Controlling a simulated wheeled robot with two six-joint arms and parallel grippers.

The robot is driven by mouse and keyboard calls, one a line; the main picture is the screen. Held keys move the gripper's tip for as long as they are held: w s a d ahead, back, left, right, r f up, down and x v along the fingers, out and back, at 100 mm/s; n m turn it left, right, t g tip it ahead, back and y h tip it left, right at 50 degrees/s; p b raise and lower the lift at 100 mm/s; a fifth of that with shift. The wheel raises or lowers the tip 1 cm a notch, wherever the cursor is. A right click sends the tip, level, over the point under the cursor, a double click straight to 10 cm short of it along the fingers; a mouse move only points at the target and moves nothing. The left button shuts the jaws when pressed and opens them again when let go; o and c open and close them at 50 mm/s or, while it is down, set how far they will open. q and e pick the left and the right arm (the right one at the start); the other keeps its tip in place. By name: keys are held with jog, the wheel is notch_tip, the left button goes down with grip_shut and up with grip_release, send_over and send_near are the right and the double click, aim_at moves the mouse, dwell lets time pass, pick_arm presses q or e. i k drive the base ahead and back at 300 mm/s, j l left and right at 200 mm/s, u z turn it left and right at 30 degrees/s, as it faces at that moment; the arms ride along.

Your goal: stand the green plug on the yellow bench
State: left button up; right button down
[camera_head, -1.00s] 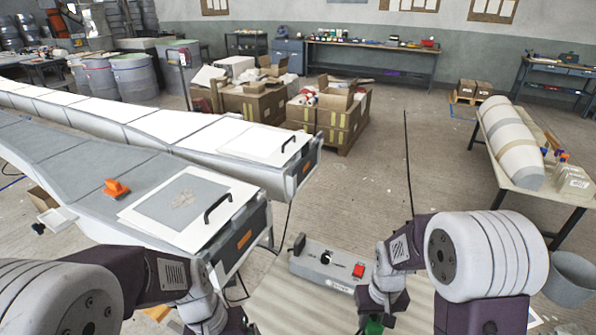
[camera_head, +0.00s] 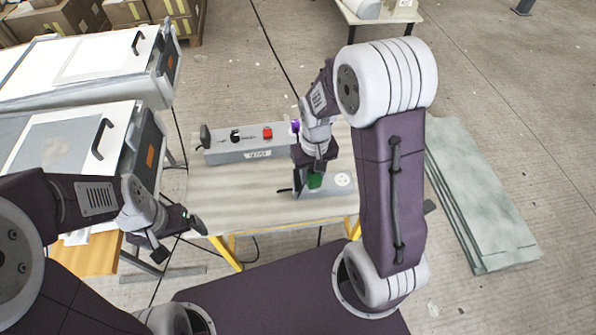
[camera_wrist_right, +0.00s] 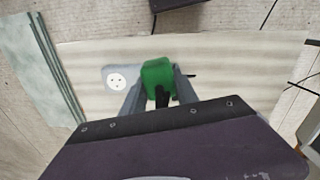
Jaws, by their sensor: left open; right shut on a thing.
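The yellow bench (camera_head: 235,182) has a pale striped top and yellow legs. My right gripper (camera_head: 314,180) is over the bench's right part, shut on the green plug (camera_head: 316,181). In the right wrist view the green plug (camera_wrist_right: 158,72) sits between the two fingers (camera_wrist_right: 157,90), with a dark cord running from it towards the gripper. The fingers hide part of its sides. I cannot tell whether it touches the bench. My left gripper (camera_head: 178,240) is open and empty, off the bench's front left corner.
A grey socket box (camera_head: 343,181) with a round white socket is close beside the plug. A grey control box (camera_head: 245,143) with a red switch stands at the bench's back. The bench's left part is clear. Greenish sheets (camera_head: 480,195) lie on the floor at right.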

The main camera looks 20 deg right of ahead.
aim_at(211, 204)
jog(key=k+j+z, duration=0.15)
jog(key=j+z, duration=0.2)
jog(key=z, duration=0.15)
jog(key=k+j+z, duration=0.2)
jog(key=z, duration=0.25)
jog(key=k+j+z, duration=0.3)
jog(key=z, duration=0.2)
jog(key=k+j+z, duration=0.15)
jog(key=z, duration=0.3)
jog(key=k, duration=0.1)
